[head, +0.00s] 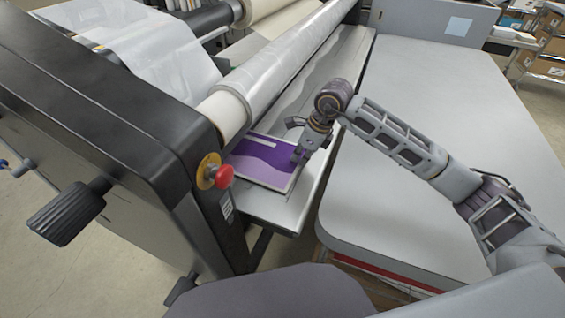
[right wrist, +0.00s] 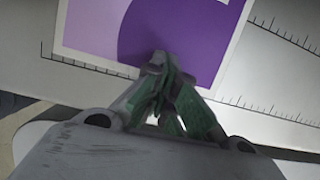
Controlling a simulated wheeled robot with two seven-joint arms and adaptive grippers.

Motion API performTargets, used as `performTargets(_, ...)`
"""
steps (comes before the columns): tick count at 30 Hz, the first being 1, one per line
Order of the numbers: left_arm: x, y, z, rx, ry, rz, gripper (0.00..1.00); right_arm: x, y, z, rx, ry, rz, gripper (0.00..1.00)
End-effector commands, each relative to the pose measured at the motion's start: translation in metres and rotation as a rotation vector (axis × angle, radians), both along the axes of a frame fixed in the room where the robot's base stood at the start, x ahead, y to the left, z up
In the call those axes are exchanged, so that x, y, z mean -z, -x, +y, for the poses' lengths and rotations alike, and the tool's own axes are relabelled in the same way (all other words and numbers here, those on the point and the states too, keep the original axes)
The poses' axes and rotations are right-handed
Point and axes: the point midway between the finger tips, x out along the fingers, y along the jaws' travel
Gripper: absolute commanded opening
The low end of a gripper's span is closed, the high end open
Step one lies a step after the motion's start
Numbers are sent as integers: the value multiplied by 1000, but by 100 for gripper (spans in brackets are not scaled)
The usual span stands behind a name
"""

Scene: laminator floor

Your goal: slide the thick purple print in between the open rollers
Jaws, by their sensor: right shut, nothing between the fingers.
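The thick purple print (head: 262,160) lies flat on the laminator's feed tray (head: 272,208), at the near end of the rollers. Its far edge is close to or under the front of the clear-film upper roller (head: 232,105); I cannot tell how far in it reaches. My right gripper (head: 298,157) is over the print's right part, fingers shut and empty. In the right wrist view the shut fingertips (right wrist: 158,68) are at the print's near edge, over its dark purple area (right wrist: 195,40). The gap between the rollers is hidden. My left gripper is out of view.
The black laminator end housing (head: 110,110) with a red stop button (head: 222,176) and a black hand knob (head: 66,213) stands left of the print. A wide grey table (head: 440,90) is on the right, its top clear apart from my arm above it.

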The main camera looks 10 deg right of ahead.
Motion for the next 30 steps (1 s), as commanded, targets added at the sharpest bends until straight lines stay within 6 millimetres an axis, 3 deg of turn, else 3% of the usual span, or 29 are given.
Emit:
performTargets(5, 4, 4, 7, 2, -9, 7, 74, 5, 3, -3, 0, 5, 8, 0)
performTargets(30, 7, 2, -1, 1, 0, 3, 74, 4, 9, 1, -1, 4, 8, 0)
